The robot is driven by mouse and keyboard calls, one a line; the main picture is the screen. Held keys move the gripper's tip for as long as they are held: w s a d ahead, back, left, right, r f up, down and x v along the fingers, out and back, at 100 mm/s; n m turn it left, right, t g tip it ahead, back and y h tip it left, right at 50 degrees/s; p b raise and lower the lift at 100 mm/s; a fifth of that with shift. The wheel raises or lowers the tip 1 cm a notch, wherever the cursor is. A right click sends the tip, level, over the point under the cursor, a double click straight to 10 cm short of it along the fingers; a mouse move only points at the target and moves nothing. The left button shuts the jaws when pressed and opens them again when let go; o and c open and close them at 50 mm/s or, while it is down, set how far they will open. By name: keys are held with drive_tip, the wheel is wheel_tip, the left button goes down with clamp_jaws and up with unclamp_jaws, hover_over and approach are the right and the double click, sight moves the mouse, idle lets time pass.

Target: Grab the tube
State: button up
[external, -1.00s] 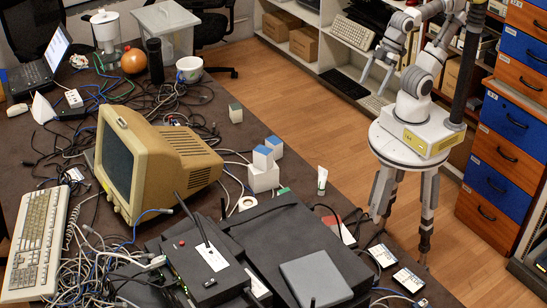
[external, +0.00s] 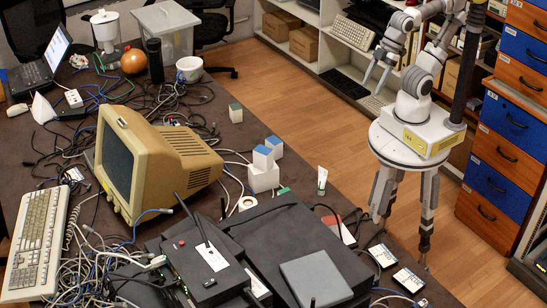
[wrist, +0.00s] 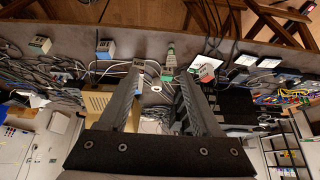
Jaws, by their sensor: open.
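The tube (external: 322,180) is a small white tube with green on it. It stands upright near the right edge of the dark table, right of the white boxes with blue tops. In the wrist view, the tube (wrist: 171,57) appears beyond and between my fingertips, nearer the right one. My gripper (external: 377,79) is open and empty, up in the air beyond the table's right edge. In the wrist view, my gripper (wrist: 160,72) shows two spread fingers with nothing between them. It is well apart from the tube.
A beige monitor (external: 150,160), black equipment boxes (external: 275,245) and tangled cables crowd the table. White boxes with blue tops (external: 264,175) stand left of the tube. A red-and-white item (external: 338,230) lies in front of it. Some bare tabletop surrounds the tube.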

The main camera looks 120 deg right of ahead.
drive_tip(key=w+a+n+g+h, duration=0.1)
drive_tip(key=w+n+g, duration=0.1)
drive_tip(key=w+n, duration=0.4)
drive_tip(key=n+g+h+p, duration=0.2)
drive_tip(key=n+g+h, duration=0.1)
drive_tip(key=n, duration=1.2)
hover_over(322, 182)
drive_tip(key=s+a, duration=0.2)
drive_tip(key=a, duration=0.4)
wheel_tip(322, 182, down, 13)
drive_tip(key=shift+t, duration=0.3)
drive_tip(key=b+x, duration=0.1)
drive_tip(key=x, duration=0.4)
drive_tip(key=b+x, duration=0.1)
drive_tip(key=x, duration=0.5)
drive_tip(key=d+b+x, duration=0.1)
drive_tip(key=x, duration=0.5)
drive_tip(key=shift+s+r, duration=0.15)
drive_tip(key=shift+s, duration=0.05)
clamp_jaws()
